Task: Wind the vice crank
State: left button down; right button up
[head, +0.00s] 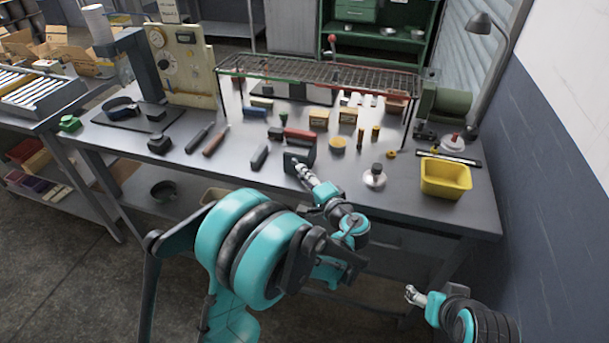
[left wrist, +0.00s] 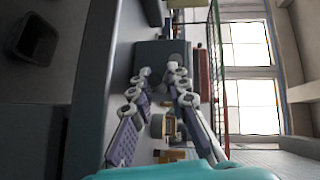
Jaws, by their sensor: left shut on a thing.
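The vice (head: 301,147) is a dark, blocky tool near the front edge of the grey workbench (head: 330,185). My left gripper (head: 297,166) is at the vice's near side, its fingers reaching in from the front. In the left wrist view the vice body (left wrist: 152,60) is straight ahead of the fingers (left wrist: 160,75). The left gripper is shut on a small part at the vice's front, which I take to be the crank; the fingers largely hide it. My right gripper (head: 412,294) is low, in front of the bench and away from the vice; its finger opening is too small to judge.
A yellow bin (head: 446,179) stands at the bench's right end, with a small round silver item (head: 374,178) left of it. Dark and brown-handled tools (head: 216,140) lie left of the vice. A wire rack (head: 318,76) stands behind. The front bench strip is mostly clear.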

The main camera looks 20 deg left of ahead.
pick_arm(q)
jog(key=shift+h+p, duration=0.3)
